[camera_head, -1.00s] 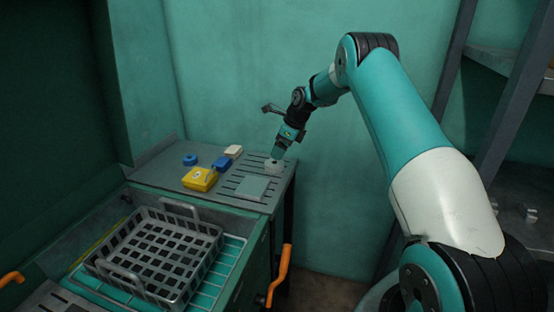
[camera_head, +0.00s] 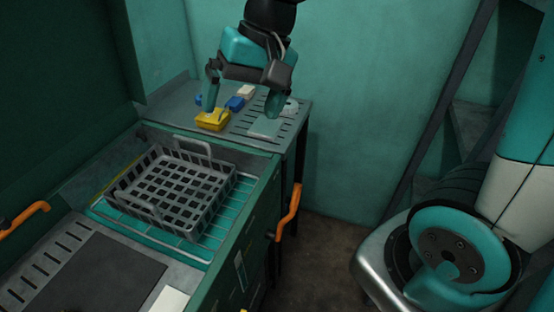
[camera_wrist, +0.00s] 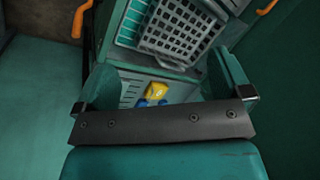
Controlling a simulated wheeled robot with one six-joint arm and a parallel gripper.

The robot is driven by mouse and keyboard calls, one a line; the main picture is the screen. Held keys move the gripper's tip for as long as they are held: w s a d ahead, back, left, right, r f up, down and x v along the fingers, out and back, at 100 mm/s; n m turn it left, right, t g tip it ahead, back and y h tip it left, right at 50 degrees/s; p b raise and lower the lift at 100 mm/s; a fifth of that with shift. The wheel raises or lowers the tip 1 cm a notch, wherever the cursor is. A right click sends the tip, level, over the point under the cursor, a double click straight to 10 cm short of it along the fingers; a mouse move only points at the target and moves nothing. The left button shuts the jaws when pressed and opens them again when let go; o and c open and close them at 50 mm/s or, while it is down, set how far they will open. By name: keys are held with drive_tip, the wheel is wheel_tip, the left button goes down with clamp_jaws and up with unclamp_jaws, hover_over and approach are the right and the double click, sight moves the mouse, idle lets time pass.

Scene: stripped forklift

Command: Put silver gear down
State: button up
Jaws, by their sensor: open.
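The silver gear (camera_head: 291,106) appears as a small pale round piece on the slotted grey tabletop (camera_head: 240,137), near its back right corner. It is partly hidden behind one finger of my gripper. My gripper (camera_head: 241,106) is open and empty, with its fingers spread wide above the tabletop. From the head view I cannot tell its exact height. I do not make out the gear in the wrist view.
A flat grey-green plate (camera_head: 265,128) lies at right. A grey basket (camera_head: 175,185) sits in front, lower. An orange handle (camera_head: 289,212) sticks out at right.

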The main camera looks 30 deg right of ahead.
drive_tip(key=s+a+f+n+g, duration=0.1)
drive_tip(key=s+a+n, duration=0.1)
drive_tip(key=s+n, duration=0.7)
drive_tip(key=s, duration=0.4)
drive_tip(key=shift+s+f, duration=0.15)
drive_tip(key=shift+f, duration=0.1)
